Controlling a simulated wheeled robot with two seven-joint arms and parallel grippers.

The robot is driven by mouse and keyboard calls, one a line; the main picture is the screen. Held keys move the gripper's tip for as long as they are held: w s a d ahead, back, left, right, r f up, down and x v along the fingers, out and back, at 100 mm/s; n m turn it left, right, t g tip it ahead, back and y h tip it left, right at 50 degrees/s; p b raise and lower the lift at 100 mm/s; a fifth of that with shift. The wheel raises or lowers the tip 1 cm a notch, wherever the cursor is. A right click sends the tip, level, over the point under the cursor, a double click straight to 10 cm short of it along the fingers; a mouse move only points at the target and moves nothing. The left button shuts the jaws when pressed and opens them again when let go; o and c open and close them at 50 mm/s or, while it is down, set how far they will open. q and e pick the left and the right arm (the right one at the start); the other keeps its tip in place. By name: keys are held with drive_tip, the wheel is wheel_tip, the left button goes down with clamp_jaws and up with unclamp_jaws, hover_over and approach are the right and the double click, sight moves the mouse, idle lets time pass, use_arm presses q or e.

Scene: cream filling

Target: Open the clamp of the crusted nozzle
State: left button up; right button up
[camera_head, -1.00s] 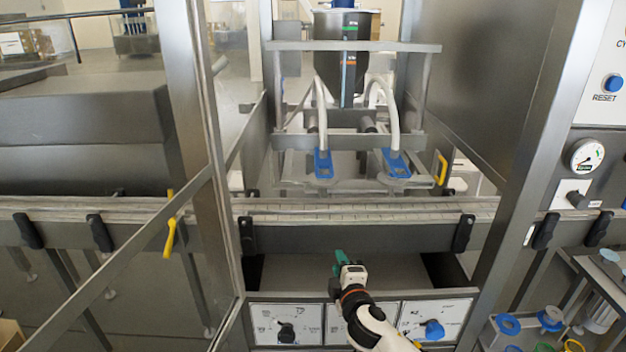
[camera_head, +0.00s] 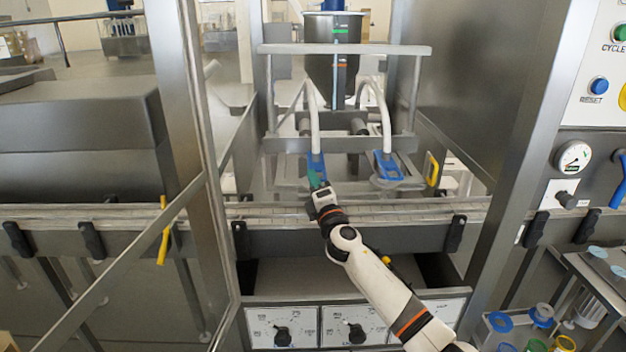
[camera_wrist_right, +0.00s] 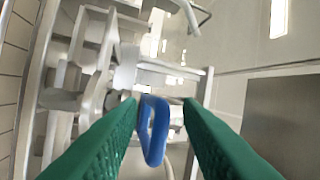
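Two blue nozzle clamps hang below white hoses in the machine in the head view: the left clamp (camera_head: 315,160) and the right clamp (camera_head: 389,170). I cannot tell which nozzle is crusted. My right gripper (camera_head: 317,180), with green fingers, is at the left clamp and hides its lower part. In the right wrist view, the fingers (camera_wrist_right: 160,102) are apart, with the clamp's blue loop handle (camera_wrist_right: 163,125) between them. My left gripper is out of view.
A conveyor rail (camera_head: 370,212) crosses in front of the nozzles, under my right arm. A metal door frame (camera_head: 190,140) stands at left and a post (camera_head: 530,150) at right. A steel hopper (camera_head: 333,75) is above. Colored rings (camera_head: 500,322) lie at lower right.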

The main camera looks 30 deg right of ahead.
drive_tip(key=shift+w+d+r, duration=0.1)
drive_tip(key=shift+w+d, duration=0.05)
drive_tip(key=shift+w, duration=0.45)
clamp_jaws()
drive_tip(key=shift+r, duration=0.1)
drive_tip(key=shift+r, duration=0.1)
